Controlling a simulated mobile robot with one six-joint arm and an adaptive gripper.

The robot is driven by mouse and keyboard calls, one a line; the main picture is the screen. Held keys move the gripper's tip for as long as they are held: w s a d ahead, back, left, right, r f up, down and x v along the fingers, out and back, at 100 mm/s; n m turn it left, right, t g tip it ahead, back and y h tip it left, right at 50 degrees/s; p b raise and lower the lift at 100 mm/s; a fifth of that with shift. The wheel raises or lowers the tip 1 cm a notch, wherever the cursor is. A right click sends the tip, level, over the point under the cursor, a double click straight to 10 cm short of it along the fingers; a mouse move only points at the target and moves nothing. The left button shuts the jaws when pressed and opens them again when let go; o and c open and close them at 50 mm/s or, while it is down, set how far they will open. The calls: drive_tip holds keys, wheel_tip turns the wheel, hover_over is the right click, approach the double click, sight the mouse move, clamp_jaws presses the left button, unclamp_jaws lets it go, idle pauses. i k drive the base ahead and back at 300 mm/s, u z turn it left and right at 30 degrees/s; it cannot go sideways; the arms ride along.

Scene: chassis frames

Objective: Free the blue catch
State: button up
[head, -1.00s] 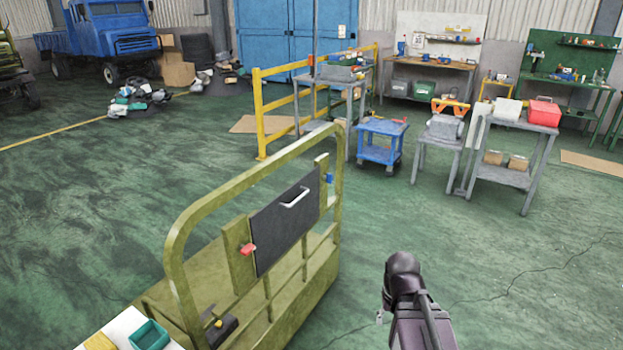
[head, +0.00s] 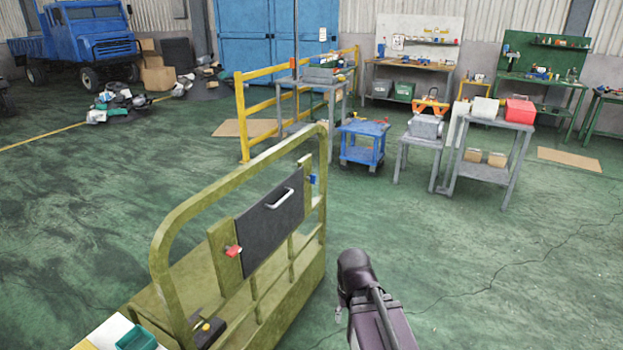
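The blue catch (head: 312,179) is a small blue piece at the right edge of the dark panel (head: 272,221), on the olive-green chassis frame (head: 170,240). The panel has a pale handle (head: 281,199). A red catch (head: 233,251) sits at the panel's lower left edge. I cannot tell at this size how the blue catch is set. My arm shows at the lower middle right, to the right of the frame and apart from it. My gripper's fingers do not show.
A teal bin (head: 137,338) lies at the lower left beside the frame. A yellow rail (head: 242,110), a blue cart (head: 362,144) and a grey table (head: 490,150) stand behind. The green floor right of the frame is clear.

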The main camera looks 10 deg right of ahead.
sight(313, 178)
drive_tip(key=z, duration=0.05)
drive_tip(key=i, duration=1)
drive_tip(key=u, duration=0.05)
